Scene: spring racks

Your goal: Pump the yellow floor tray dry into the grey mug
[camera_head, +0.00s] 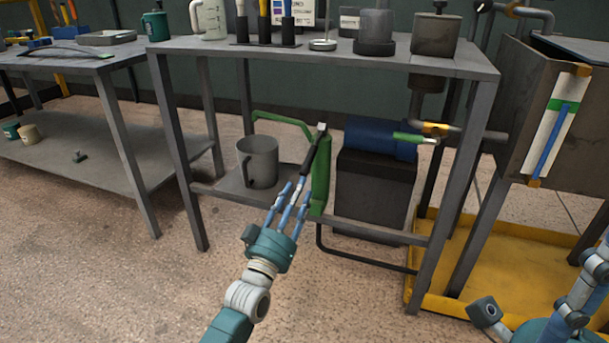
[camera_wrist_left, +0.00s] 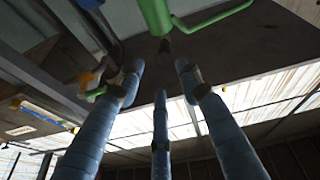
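The grey mug (camera_head: 262,161) stands upright on the lower shelf of the middle bench. Right of it is a green pump (camera_head: 320,182) with a black lever (camera_head: 311,152) that has a pale tip. My left gripper (camera_head: 293,185) is in front of the pump, its fingers spread and pointing up at the lever. In the left wrist view the fingers (camera_wrist_left: 160,80) stand apart, with the pump's green body (camera_wrist_left: 155,16) beyond their tips. Contact with the lever cannot be told. The yellow floor tray (camera_head: 513,240) lies at right; its water cannot be made out. Part of my right arm shows at bottom right.
A blue cylinder (camera_head: 380,139) sits on a dark block (camera_head: 372,190) right of the pump. A green-handled valve (camera_head: 412,138) is on a pipe. Bench legs (camera_head: 190,190) and a low black bar (camera_head: 360,258) frame the space. The floor (camera_head: 100,270) at left is clear.

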